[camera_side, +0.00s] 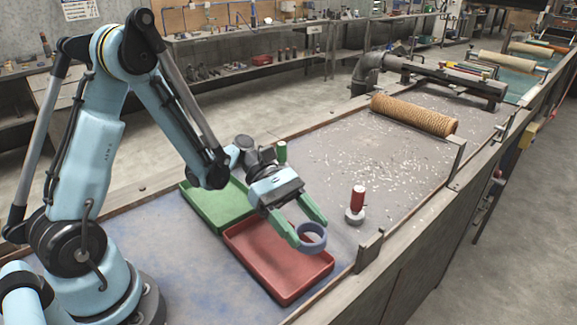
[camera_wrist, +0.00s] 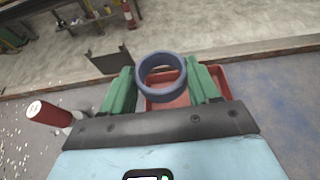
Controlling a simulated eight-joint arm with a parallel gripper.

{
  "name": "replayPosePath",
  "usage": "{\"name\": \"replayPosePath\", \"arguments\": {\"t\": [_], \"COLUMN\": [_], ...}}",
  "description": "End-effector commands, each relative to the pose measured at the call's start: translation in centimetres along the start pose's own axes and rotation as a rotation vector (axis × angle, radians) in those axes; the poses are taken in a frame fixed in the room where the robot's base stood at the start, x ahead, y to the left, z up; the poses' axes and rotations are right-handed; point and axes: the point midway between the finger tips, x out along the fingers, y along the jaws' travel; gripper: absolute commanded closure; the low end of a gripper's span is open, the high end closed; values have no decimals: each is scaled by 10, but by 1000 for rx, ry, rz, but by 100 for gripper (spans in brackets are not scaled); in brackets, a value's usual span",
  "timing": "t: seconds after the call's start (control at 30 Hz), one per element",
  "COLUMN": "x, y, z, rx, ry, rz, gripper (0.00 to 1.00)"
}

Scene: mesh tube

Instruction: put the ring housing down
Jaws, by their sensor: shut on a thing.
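The ring housing (camera_side: 312,236) is a short blue-grey ring. My gripper (camera_side: 306,230) has green fingers and is shut on it, one finger on each side. The ring is over the right end of the red tray (camera_side: 262,272) in the side view. I cannot tell how far it is above the tray floor. In the wrist view the ring housing (camera_wrist: 161,97) sits between the green fingers of my gripper (camera_wrist: 161,85), with the red tray (camera_wrist: 216,72) behind it.
A green tray (camera_side: 196,206) lies beside the red tray. A red-handled tool on a pale round base (camera_side: 355,206) stands close to the right of my gripper. A low metal bracket (camera_side: 369,250) stands at the bench edge. A tan mesh roll (camera_side: 413,114) lies farther back.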

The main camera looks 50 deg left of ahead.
Motion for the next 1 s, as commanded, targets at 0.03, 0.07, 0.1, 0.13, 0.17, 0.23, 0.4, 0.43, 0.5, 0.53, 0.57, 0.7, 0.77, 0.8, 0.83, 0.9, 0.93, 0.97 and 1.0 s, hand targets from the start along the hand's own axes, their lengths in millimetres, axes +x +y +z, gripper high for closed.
{"name": "replayPosePath", "arguments": {"t": [0.03,0.07,0.1,0.13,0.17,0.23,0.4,0.43,0.5,0.53,0.57,0.7,0.77,0.8,0.83,0.9,0.93,0.97,1.0], "x": [0,1,2,3,5,8,14,14,15,15,15,15,15,15,15,15,15,15,15], "y": [0,0,1,1,1,1,1,1,0,0,0,0,0,0,0,0,0,0,0], "z": [-2,-3,-6,-9,-12,-20,-34,-35,-37,-37,-37,-37,-37,-37,-37,-37,-37,-37,-37], "rx": [0,0,0,0,0,0,0,0,0,0,0,0,0,-1,-1,-1,-1,-1,-1], "ry": [-1,-1,-1,-1,-1,-1,-1,-1,-1,-1,-1,-1,1,1,1,1,1,1,1], "rz": [0,0,0,0,0,0,0,0,0,0,0,0,0,0,0,0,0,0,0], "gripper": [88,88,88,88,88,88,88,88,88,88,88,88,32,26,21,14,14,14,14]}}
